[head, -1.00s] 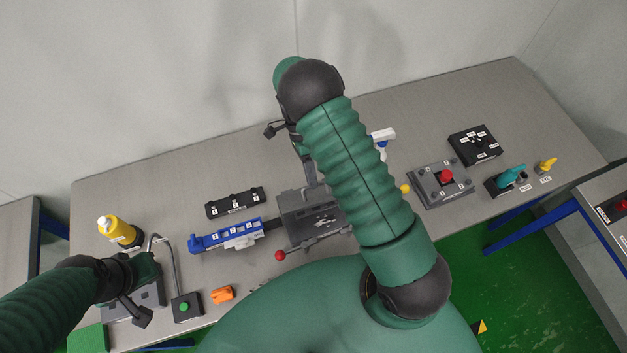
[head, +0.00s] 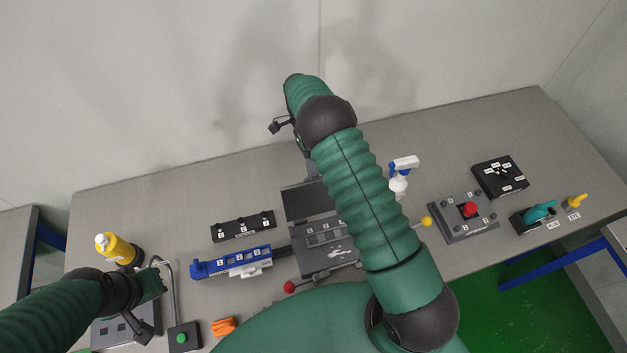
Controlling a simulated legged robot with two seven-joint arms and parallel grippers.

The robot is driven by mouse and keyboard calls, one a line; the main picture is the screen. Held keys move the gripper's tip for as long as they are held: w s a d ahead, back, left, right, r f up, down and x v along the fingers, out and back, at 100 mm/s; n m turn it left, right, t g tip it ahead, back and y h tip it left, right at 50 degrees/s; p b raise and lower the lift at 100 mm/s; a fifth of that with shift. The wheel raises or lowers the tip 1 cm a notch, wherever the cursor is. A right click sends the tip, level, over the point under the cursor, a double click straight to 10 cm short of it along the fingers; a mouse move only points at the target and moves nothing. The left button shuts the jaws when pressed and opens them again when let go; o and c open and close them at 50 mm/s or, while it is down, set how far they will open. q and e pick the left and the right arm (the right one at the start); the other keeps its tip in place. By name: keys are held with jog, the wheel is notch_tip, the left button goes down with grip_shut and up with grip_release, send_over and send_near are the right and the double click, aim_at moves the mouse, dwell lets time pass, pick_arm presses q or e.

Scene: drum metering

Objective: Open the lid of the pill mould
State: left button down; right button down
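The pill mould is a grey box in the middle of the table, its base (head: 318,262) partly covered by my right arm. Its grey lid (head: 300,203) stands raised at the back, and a row of small numbered cells shows in the base in front of it. My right gripper (head: 306,165) is just behind the lid's upper edge, mostly hidden by my forearm; I cannot tell whether it touches the lid or how its fingers stand. My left gripper (head: 153,285) is at the left, above a grey box and away from the mould; its fingers are not clear.
A blue numbered slide unit (head: 230,262) and a black block (head: 243,227) lie left of the mould. A yellow bottle (head: 118,249), bent metal tube (head: 168,285) and orange piece (head: 223,326) are further left. A spray bottle (head: 400,180) and red-button box (head: 463,216) stand right.

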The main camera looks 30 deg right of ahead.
pick_arm(q)
jog(key=shift+s+a+f, duration=0.2)
jog(key=shift+s+f, duration=0.1)
jog(key=shift+s, duration=0.1)
pick_arm(e)
jog(key=shift+w+d+f, duration=0.2)
jog(key=shift+w+f, duration=0.05)
jog(key=shift+f, duration=0.05)
pick_arm(q)
jog(key=shift+s, duration=0.1)
pick_arm(e)
jog(key=c, duration=1.7)
grip_release()
jog(key=shift+w+d, duration=0.1)
jog(key=shift+w, duration=0.05)
jog(key=shift+o, duration=1)
jog(key=shift+w+d+f, duration=0.15)
jog(key=shift+w+f, duration=0.1)
pick_arm(q)
jog(key=shift+w+d, duration=0.4)
jog(key=shift+w, duration=0.1)
pick_arm(e)
jog(key=shift+r, duration=0.15)
pick_arm(q)
jog(key=shift+w+f, duration=0.1)
jog(key=shift+w, duration=0.1)
pick_arm(e)
jog(key=shift+w, duration=0.15)
